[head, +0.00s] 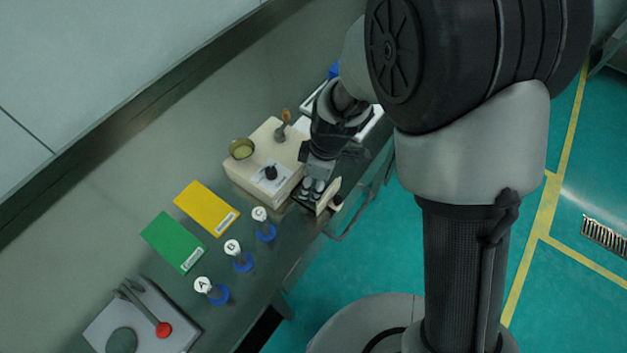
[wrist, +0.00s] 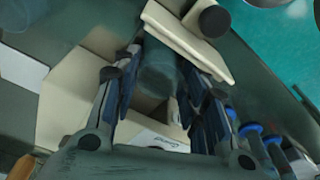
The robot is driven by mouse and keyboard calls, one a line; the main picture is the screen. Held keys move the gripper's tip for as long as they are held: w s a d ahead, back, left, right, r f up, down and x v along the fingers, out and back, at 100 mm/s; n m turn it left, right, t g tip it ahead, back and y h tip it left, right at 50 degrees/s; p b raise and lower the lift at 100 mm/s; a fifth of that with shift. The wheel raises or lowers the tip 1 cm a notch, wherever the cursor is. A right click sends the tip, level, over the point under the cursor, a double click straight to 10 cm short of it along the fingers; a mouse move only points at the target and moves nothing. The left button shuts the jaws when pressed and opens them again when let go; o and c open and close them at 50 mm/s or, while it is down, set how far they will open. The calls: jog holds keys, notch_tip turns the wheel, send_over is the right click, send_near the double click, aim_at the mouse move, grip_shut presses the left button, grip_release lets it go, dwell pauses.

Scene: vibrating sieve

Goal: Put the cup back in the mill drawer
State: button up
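The mill (head: 240,178) is a beige box on the bench with a dark knob on top. Its drawer (head: 328,196) is pulled out at the front; the front panel with a black knob also shows in the wrist view (wrist: 188,42). My gripper (head: 313,186) points down over the open drawer. In the wrist view the cup (wrist: 160,78), clear and greenish, sits between the two fingers, which look closed on its sides. Whether the cup touches the drawer floor is hidden. In the head view the fingers hide the cup.
A brass-coloured bowl (head: 241,148) and a wooden-handled tool (head: 283,124) are on the mill. Labelled blue-based holders (head: 239,258) stand along the bench edge, beside yellow (head: 206,207) and green (head: 172,243) cards. A plate with a red-knobbed lever (head: 162,328) lies at lower left.

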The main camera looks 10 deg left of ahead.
jog(key=shift+o, duration=1.4)
notch_tip(320, 180, up, 12)
jog(key=d+p, duration=0.2)
jog(key=p, duration=0.1)
jog(key=shift+r+p, duration=0.15)
jog(key=shift+p, duration=0.2)
jog(key=s+d+r+m+t+h, duration=0.1)
jog(key=s+d+r+m+t, duration=0.1)
jog(key=s+d+r+m, duration=0.5)
jog(key=s+d+r+m+t, duration=0.2)
jog(key=s+d+r+m, duration=0.5)
jog(key=d, duration=0.7)
notch_tip(320, 180, up, 2)
jog(key=m, duration=0.4)
jog(key=shift+s+d+r+t+h, duration=0.15)
jog(key=shift+s+d+t+h, duration=0.15)
jog(key=shift+s+d+h, duration=0.1)
